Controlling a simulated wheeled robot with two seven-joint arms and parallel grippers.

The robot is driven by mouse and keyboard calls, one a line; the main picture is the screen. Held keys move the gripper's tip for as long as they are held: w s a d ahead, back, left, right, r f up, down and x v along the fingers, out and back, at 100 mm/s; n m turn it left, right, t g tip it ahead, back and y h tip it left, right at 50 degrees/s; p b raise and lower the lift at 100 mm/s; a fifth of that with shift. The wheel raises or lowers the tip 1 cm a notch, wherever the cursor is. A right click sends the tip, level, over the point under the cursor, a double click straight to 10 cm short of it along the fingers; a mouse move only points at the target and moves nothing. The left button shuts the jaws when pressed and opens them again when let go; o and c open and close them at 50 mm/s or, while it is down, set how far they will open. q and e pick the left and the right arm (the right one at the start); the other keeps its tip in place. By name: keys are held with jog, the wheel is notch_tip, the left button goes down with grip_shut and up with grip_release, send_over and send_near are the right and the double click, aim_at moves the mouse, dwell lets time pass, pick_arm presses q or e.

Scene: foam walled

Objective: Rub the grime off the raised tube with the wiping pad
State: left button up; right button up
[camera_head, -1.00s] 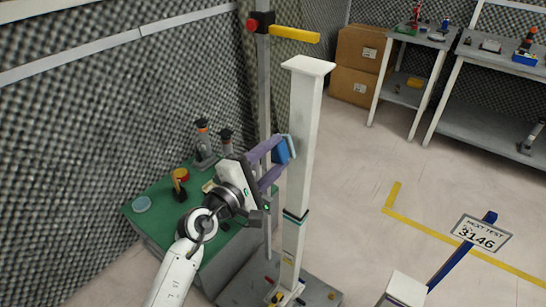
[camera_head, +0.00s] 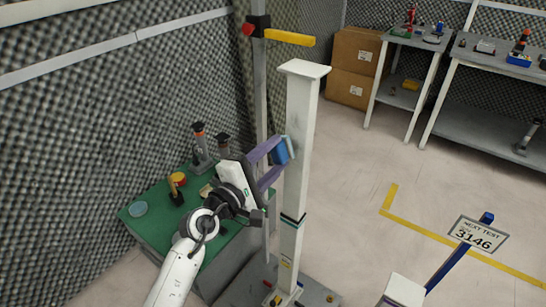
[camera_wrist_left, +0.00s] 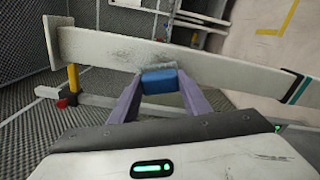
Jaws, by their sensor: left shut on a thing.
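The raised tube (camera_head: 301,120) is a white square upright post with a flat top plate; it crosses the left wrist view (camera_wrist_left: 225,72) nearly sideways. Grey grime (camera_wrist_left: 122,54) smudges its face in the left wrist view, between the pad and the top plate. My left gripper (camera_head: 279,154), with purple fingers, is shut on the blue wiping pad (camera_wrist_left: 160,82). The pad's grey front edge is at the tube's face and appears to touch it. Whatever lies behind the pad is hidden. My right gripper is not in view.
A green-topped bench (camera_head: 150,232) with several small items stands left of the tube. A grey pole with a yellow arm (camera_head: 290,39) rises behind it. Cardboard boxes (camera_head: 352,70) and shelves stand at the back. A 3146 sign (camera_head: 479,235) is at right. Floor is clear between.

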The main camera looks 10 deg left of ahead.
pick_arm(q)
jog(key=shift+w+d, duration=0.2)
jog(key=shift+w, duration=0.2)
jog(key=shift+d, duration=0.1)
